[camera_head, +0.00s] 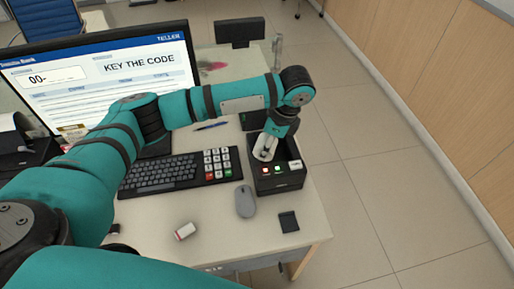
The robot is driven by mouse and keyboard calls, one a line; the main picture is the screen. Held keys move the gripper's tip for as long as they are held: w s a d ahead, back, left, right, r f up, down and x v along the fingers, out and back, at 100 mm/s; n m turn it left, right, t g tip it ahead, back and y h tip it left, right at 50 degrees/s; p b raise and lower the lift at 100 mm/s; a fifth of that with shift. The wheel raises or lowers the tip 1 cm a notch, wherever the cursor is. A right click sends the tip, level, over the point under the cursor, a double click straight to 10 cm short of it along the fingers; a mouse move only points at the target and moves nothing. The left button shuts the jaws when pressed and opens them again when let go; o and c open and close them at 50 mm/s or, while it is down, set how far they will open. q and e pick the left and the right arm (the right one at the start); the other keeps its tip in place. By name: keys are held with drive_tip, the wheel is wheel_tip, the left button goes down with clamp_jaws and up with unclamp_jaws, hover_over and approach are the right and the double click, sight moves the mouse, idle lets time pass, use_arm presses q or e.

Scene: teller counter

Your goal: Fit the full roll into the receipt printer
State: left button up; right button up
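The receipt printer (290,181) appears to be the black open-topped box with small lit buttons on its front, at the right end of the desk. A dark upright panel behind it may be its raised lid. My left gripper (263,155) points down at the printer's open top, its pale fingers at or inside the opening. Whether it is open or holds a roll is too small to tell. A small white roll (185,231) with a reddish end lies on the desk near the front edge; whether it is the full roll is unclear. My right gripper is not in view.
A keyboard (160,175) with a keypad lies left of the printer. A grey mouse (245,201) and a small dark pad (289,221) lie in front of it. The monitor (100,75) reads "KEY THE CODE". A black device (22,158) stands at the left edge.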

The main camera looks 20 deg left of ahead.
use_arm(q)
drive_tip(key=shift+w+m+t+h+p, duration=0.5)
drive_tip(key=shift+w+m+t+p, duration=1.85)
drive_tip(key=shift+m, duration=3.85)
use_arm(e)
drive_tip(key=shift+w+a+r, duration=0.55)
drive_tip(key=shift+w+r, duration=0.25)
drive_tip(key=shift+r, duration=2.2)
use_arm(q)
drive_tip(key=shift+g, duration=0.75)
drive_tip(key=shift+w+d+b+x, duration=0.1)
drive_tip(key=shift+d+b+x, duration=0.05)
drive_tip(key=shift+b+x, duration=1)
drive_tip(key=shift+w+d+b+x, duration=0.1)
drive_tip(key=shift+d+b+x, duration=0.1)
drive_tip(key=shift+b+x, duration=0.95)
drive_tip(key=shift+w+d+b+x, duration=0.15)
drive_tip(key=shift+b+x, duration=0.65)
drive_tip(key=shift+x, duration=0.6)
drive_tip(key=shift+f+b, duration=0.3)
drive_tip(key=shift+f, duration=0.7)
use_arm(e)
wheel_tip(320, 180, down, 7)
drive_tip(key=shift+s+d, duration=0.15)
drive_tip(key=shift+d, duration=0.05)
use_arm(q)
drive_tip(key=o, duration=1.3)
drive_tip(key=shift+c, duration=0.2)
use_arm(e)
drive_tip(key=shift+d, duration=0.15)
